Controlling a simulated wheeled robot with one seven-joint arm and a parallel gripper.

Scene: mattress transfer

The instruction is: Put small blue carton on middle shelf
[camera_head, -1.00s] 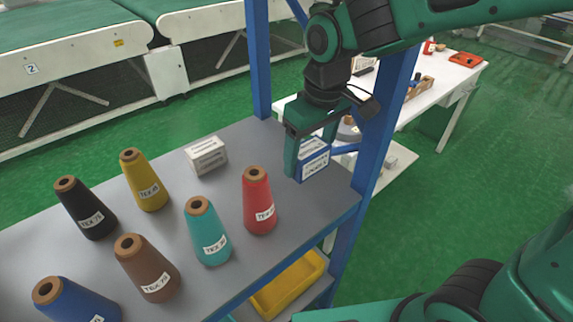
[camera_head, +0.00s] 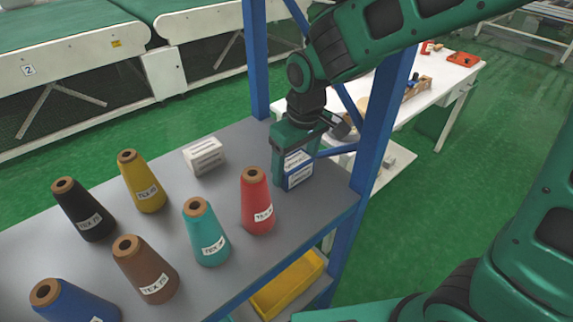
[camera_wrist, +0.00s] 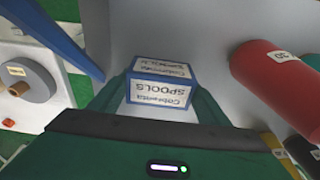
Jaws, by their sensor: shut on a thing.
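The small blue carton (camera_head: 299,169) has white labels and blue edges. It is at the right end of the grey shelf (camera_head: 245,142), between the fingers of my gripper (camera_head: 290,168). In the wrist view the carton (camera_wrist: 161,84) shows a label reading SPOOLS, and the green fingers of my gripper (camera_wrist: 160,95) press its two sides. The carton is upright and close to the shelf surface; I cannot tell whether it touches it. The red cone (camera_head: 257,200) stands just left of it, apart from it.
A white carton (camera_head: 204,155) lies farther left. Several thread cones, among them a teal one (camera_head: 206,232), fill the shelf's left and front. Blue posts (camera_head: 374,140) stand at the rack's right side. A yellow bin (camera_head: 287,285) sits on a lower level.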

